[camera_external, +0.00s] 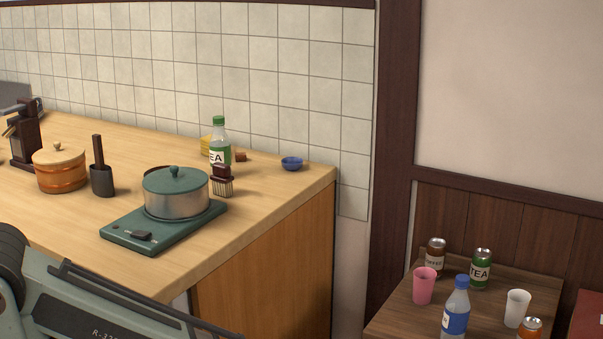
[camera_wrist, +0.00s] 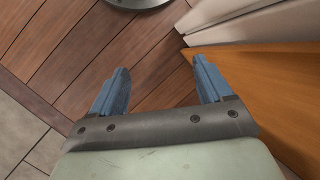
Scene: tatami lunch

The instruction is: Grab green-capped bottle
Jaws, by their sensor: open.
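The green-capped bottle (camera_external: 219,142) stands upright near the back of the wooden counter in the external view. It is clear with a white and green TEA label, and its lower part is partly hidden behind a dark-handled brush (camera_external: 222,182). My gripper (camera_wrist: 163,88) shows in the wrist view with its two blue fingers spread apart and nothing between them. It is over the wooden floor, away from the bottle. The bottle is not in the wrist view, and the gripper's fingers are not in the external view.
A lidded pot (camera_external: 176,195) on a green burner (camera_external: 140,238) stands in front of the bottle. A blue bowl (camera_external: 292,163) and yellow item (camera_external: 206,144) are near it. A side table (camera_external: 398,312) holds cans, cups and a blue-capped bottle (camera_external: 456,308).

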